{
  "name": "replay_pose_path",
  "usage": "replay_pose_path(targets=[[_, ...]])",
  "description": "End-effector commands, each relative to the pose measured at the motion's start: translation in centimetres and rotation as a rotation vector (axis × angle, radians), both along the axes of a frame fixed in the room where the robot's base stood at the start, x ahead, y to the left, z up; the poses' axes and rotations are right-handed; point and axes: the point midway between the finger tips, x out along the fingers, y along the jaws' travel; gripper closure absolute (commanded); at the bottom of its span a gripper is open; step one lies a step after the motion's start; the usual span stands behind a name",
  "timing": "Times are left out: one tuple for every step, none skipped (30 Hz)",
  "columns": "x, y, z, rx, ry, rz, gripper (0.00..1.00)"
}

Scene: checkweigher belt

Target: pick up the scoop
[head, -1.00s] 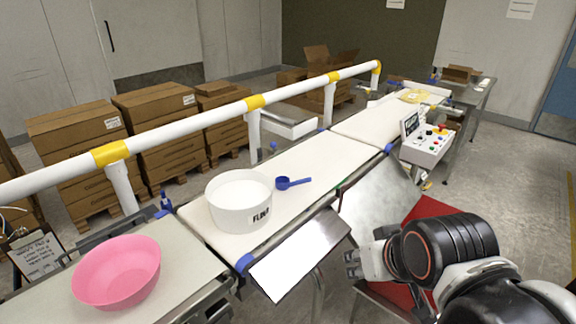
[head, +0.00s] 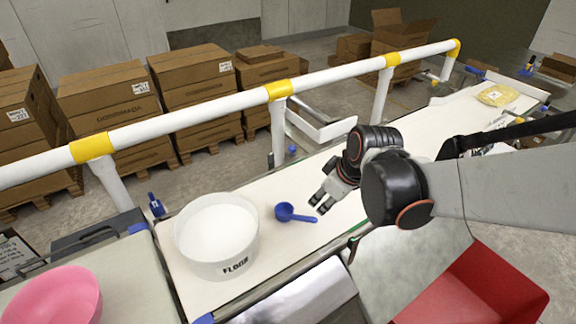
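The blue scoop (head: 285,212) lies on the white belt (head: 283,246), just right of the white flour tub. Its round bowl is at the left and its handle points right. My gripper (head: 319,206) is over the belt, close to the right end of the scoop's handle. Its fingers look parted with nothing between them. Whether a finger touches the handle cannot be told.
The white flour tub (head: 217,270) stands left of the scoop. A pink bowl (head: 55,300) sits at the lower left. A white rail with yellow bands (head: 190,121) runs behind the belt. A red bin (head: 480,290) is at the lower right. The belt behind the scoop is clear.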

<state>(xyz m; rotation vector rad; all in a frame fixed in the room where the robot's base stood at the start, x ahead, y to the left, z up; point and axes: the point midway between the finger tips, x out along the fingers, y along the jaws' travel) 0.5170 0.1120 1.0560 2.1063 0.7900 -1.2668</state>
Motion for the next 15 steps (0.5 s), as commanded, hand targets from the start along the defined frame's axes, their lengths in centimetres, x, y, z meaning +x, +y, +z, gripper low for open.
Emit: replay_pose_path(targets=[[0.6, 0.7, -0.5, -0.007, 0.003, 0.037, 0.61], [0.9, 1.0, -0.9, -0.010, 0.004, 0.058, 0.61], [1.2, 1.4, -1.3, -0.014, 0.007, 0.081, 0.61], [1.3, 1.6, -1.6, -0.017, 0.007, 0.096, 0.61], [1.5, 1.8, -1.9, -0.019, 0.009, 0.109, 0.61], [1.6, 2.1, -2.1, -0.022, 0.009, 0.125, 0.61], [1.7, 2.2, -2.3, -0.024, 0.010, 0.133, 0.61], [1.8, 2.3, -2.5, -0.024, 0.011, 0.140, 0.61], [1.9, 2.4, -2.8, -0.025, 0.010, 0.146, 0.61], [2.0, 2.5, -3.0, -0.026, 0.010, 0.150, 0.61], [2.1, 2.6, -3.3, -0.026, 0.010, 0.152, 0.61], [2.3, 2.8, -3.8, -0.026, 0.010, 0.154, 0.61], [2.4, 2.9, -4.3, -0.026, 0.010, 0.154, 0.61], [2.6, 3.0, -4.8, -0.026, 0.010, 0.153, 0.61], [2.8, 3.1, -5.5, -0.027, 0.011, 0.153, 0.61]])
